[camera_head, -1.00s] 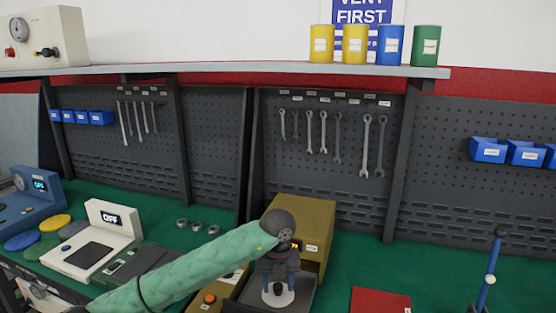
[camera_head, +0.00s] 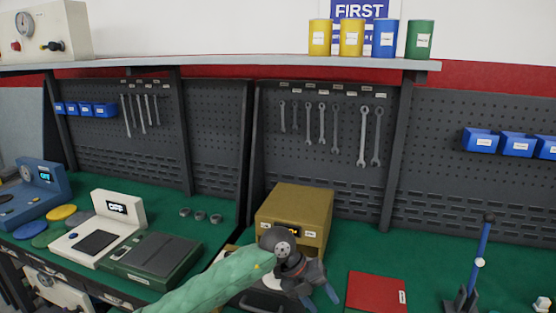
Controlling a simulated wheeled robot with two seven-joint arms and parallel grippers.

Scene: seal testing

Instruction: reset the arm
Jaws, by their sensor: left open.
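My left arm, in a green quilted sleeve, comes in from the bottom of the head view. My left gripper (camera_head: 318,293) is dark with blue-grey fingers and points down and to the right. It is open, with nothing seen between its fingers. It is in front of the mustard-yellow box (camera_head: 294,215) and left of the red panel (camera_head: 377,291). The arm hides part of the bench and of what stands below the box. My right gripper is not in view.
A white device reading OFF (camera_head: 117,208) and a dark green device (camera_head: 150,256) stand at the left. Several rings (camera_head: 200,215) lie behind them. A blue post (camera_head: 483,255) stands upright at the right. A shelf (camera_head: 230,68) runs above the pegboards. Green bench shows right of the box.

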